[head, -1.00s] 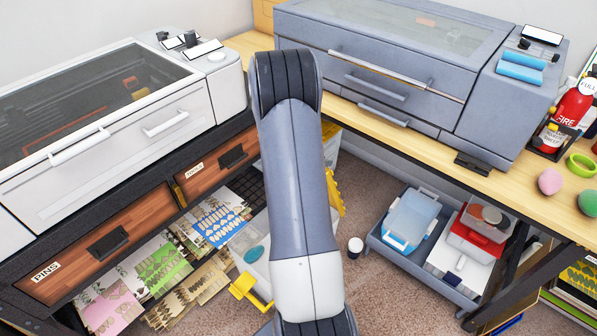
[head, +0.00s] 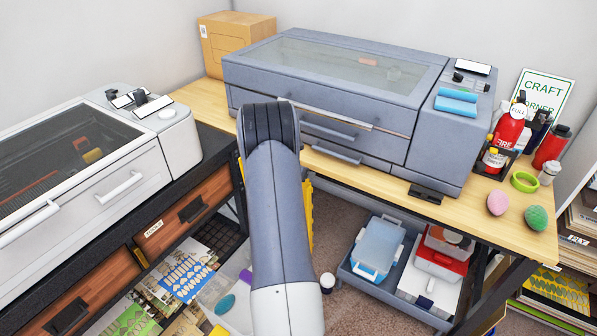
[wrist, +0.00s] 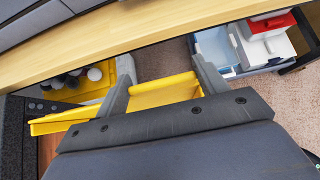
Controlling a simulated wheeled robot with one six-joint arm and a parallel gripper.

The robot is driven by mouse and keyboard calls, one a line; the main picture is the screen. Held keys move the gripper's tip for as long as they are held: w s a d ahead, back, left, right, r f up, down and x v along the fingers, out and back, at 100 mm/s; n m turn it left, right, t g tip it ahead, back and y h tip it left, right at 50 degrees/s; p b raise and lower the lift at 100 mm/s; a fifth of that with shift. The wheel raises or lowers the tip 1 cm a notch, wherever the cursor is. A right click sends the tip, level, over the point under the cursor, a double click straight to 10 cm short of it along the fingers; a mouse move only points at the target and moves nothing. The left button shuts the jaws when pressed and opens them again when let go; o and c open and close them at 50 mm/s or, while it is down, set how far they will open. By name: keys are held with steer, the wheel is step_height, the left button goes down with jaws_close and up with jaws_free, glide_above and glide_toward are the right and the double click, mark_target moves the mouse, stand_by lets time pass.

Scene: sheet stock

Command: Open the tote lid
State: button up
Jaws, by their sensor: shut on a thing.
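The yellow tote lid shows in the wrist view (wrist: 165,92) as a tilted yellow panel reaching between my fingers and off to the left. My gripper (wrist: 163,65) is shut on this lid, one grey finger on each side of it. In the head view, part of the yellow lid (head: 307,212) stands up just right of my arm. The pale tote (head: 238,312) is on the floor left of my arm, with teal and purple things inside. My arm hides the gripper and much of the tote in the head view.
A wooden bench (head: 388,201) with a grey machine (head: 320,75) overhangs the floor area. A grey tray (head: 395,302) with boxes sits right under it, and a small white-topped cup (head: 327,282) stands beside my arm. A dark bench with wooden drawers (head: 185,212) is at left.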

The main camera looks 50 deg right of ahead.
steer(key=o, duration=1.4)
steer(key=b+v, duration=0.1)
steer(key=v, duration=0.9)
steer(key=shift+a+r+b, duration=0.25)
steer(key=shift+a+b, duration=0.05)
steer(key=shift+b, duration=0.05)
steer(key=shift+d, duration=0.1)
steer(key=p+x, duration=0.1)
steer(key=x, duration=0.9)
steer(key=shift+d+f+p, duration=0.25)
steer(key=shift+p, duration=0.15)
steer(key=shift+a, duration=0.2)
